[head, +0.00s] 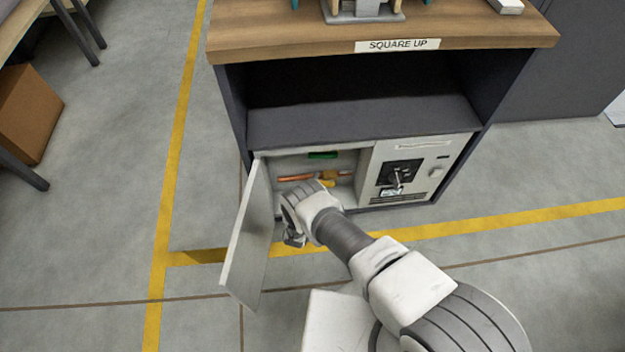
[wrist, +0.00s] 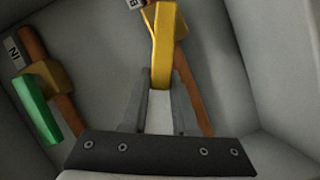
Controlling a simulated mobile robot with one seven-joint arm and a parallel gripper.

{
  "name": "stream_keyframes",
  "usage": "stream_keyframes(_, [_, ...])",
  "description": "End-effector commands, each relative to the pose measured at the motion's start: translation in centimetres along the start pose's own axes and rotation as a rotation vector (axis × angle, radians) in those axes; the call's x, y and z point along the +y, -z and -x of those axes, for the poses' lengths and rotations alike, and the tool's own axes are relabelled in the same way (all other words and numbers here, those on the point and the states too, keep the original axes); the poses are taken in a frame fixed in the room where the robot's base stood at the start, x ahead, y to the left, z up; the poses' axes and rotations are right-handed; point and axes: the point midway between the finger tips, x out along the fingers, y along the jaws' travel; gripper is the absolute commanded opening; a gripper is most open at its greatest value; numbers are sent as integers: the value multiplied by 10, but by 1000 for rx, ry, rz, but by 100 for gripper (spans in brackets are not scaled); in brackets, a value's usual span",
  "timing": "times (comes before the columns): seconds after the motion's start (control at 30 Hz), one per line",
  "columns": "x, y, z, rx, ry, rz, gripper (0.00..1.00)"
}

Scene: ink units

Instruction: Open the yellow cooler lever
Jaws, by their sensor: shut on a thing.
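The yellow cooler lever (wrist: 164,40) is in the middle of the wrist view, on a copper-coloured pipe (wrist: 200,100). My gripper (wrist: 160,90) has its two fingers close on either side of the lever's near end and is shut on it. In the head view the yellow lever (head: 328,177) shows small inside the open compartment of the cabinet, just beyond my wrist. My gripper's fingers are hidden or too small to make out there. The lever points along the line of my fingers in the wrist view.
A green lever (wrist: 38,108) on a second pipe sits to the left, near a tag. The cabinet door (head: 248,240) hangs open at left. A panel with a black handle (head: 398,178) is right of the compartment. Compartment walls are close around my gripper.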

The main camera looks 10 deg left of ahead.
Motion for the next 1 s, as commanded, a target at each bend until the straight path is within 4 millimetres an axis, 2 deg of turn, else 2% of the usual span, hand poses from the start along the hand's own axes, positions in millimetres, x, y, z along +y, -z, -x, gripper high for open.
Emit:
stream_keyframes(0.5, [0,1,-2,4,-9,18,0])
stream_keyframes(0.53, [0,1,-2,4,-9,18,29])
stream_keyframes(0.7, [0,0,-2,3,-9,18,57])
stream_keyframes(1.0, [-1,0,-1,1,-8,19,57])
